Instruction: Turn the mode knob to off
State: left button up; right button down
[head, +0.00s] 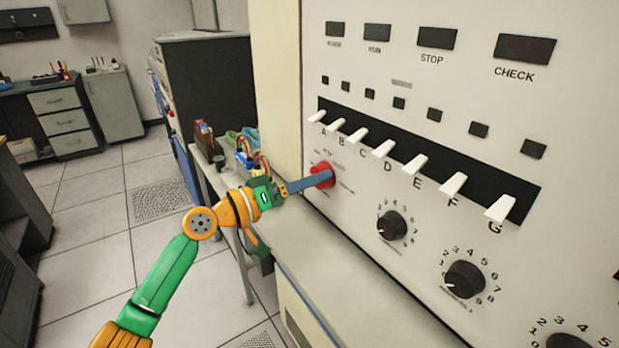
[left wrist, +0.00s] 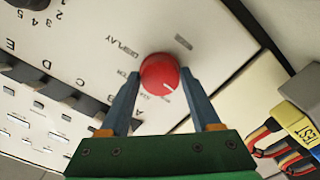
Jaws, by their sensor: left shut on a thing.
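The mode knob is a round red knob (head: 324,174) on the pale control panel (head: 292,205), below and left of the lettered switches. My left gripper (head: 312,180) reaches the knob from the left in the head view. In the left wrist view the fingers of my left gripper (left wrist: 163,88) stand on either side of the knob, shut on it. Small printing surrounds the knob, with "DISPLAY" readable in the left wrist view. My right gripper is not in view.
White lever switches (head: 383,148) marked A to G run in a dark slot above the knob. Black numbered dials (head: 391,225) sit to the right. A narrow ledge (head: 330,270) juts out below the panel. A cart with coloured cables (head: 245,150) stands at the left.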

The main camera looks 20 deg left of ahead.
pick_arm(q)
jog(key=shift+n, duration=0.5)
jog(key=o, duration=1.4)
jog(key=shift+c, duration=0.2)
jog(key=b+v, duration=0.3)
jog(key=v, duration=0.4)
